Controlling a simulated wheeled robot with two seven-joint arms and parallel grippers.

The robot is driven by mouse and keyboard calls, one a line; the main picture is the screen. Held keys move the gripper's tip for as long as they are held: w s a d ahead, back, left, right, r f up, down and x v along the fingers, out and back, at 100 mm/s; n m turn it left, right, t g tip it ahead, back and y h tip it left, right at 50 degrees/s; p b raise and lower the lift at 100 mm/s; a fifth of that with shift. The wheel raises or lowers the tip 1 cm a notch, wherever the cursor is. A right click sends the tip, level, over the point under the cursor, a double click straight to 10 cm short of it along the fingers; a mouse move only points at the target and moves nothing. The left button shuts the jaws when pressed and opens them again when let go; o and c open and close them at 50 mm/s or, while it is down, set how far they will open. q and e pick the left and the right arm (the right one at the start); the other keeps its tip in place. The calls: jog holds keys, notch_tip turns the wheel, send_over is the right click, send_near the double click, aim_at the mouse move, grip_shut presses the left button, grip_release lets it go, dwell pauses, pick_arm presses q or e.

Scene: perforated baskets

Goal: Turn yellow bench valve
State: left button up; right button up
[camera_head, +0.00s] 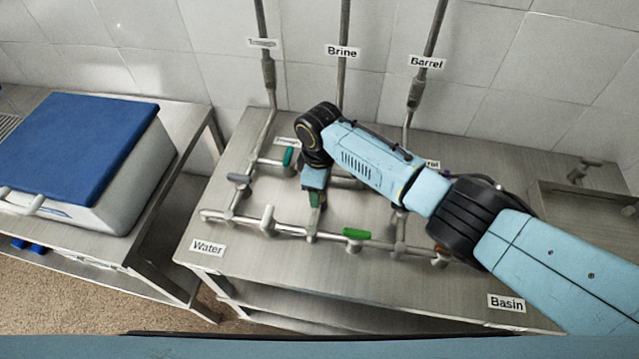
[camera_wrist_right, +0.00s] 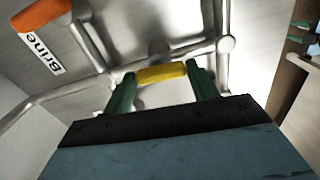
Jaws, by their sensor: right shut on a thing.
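The yellow bench valve handle (camera_wrist_right: 163,74) shows in the wrist view, on a metal pipe above the bench. My right gripper (camera_wrist_right: 160,80) has one green finger at each end of the handle and is shut on it. In the head view, my right gripper (camera_head: 316,199) points down among the pipes behind the front pipe run, and the yellow handle is hidden there. My left gripper is in neither view.
Pipes cross the metal bench (camera_head: 350,275). A blue-lidded box (camera_head: 75,145) stands on the left table.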

jog(key=shift+r+n, duration=0.1)
jog(key=shift+n, duration=0.5)
jog(key=o, duration=1)
notch_tip(320, 180, up, 13)
jog(key=shift+r, duration=0.15)
dwell(0.3)
